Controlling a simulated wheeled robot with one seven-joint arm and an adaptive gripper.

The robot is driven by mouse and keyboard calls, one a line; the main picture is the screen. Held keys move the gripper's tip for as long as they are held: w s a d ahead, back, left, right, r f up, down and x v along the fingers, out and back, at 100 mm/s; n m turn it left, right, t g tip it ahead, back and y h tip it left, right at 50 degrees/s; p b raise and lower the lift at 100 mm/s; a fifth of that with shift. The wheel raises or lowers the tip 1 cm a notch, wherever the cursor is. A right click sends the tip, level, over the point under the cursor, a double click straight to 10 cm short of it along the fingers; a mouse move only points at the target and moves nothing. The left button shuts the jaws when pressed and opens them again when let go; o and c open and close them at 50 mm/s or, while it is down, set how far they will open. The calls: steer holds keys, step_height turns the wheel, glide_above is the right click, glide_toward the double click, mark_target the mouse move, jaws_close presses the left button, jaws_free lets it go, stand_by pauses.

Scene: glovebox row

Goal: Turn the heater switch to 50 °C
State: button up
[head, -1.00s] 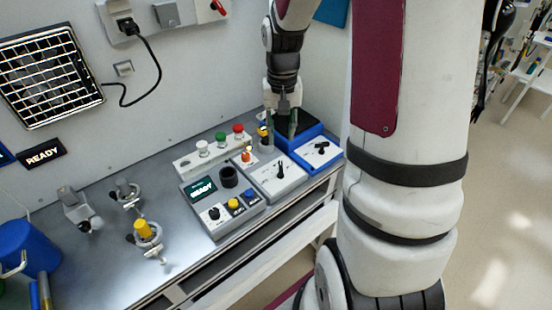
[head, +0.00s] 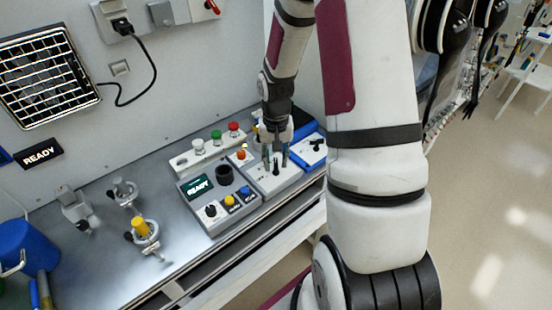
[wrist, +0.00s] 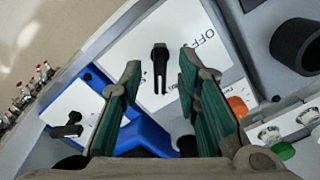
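A grey box with a white top (head: 288,178) stands on the bench and carries a black lever-shaped switch knob. In the wrist view the knob (wrist: 160,60) shows on the white panel (wrist: 128,62), with the word OFF beside it; other markings are too small to read. My gripper (head: 274,166) is above this box, pointing down. In the wrist view my gripper (wrist: 160,66) is open, with green-padded fingers on either side of the knob in the picture. I cannot tell whether the fingers reach down to its height. Nothing is held.
A blue box (head: 318,155) with a black switch stands to the right. A grey unit (head: 213,228) with a READY display, black knob and coloured buttons stands to the left. Behind is a white strip (head: 183,167) with several coloured buttons. Clamps stand further left on the bench.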

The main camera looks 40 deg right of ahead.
jaws_close()
steer(key=shift+m, duration=0.3)
steer(key=m+b, duration=0.1)
steer(key=m, duration=0.1)
steer(key=shift+m, duration=0.4)
steer(key=shift+s+d+m, duration=0.1)
steer(key=shift+m, duration=1.9)
jaws_free()
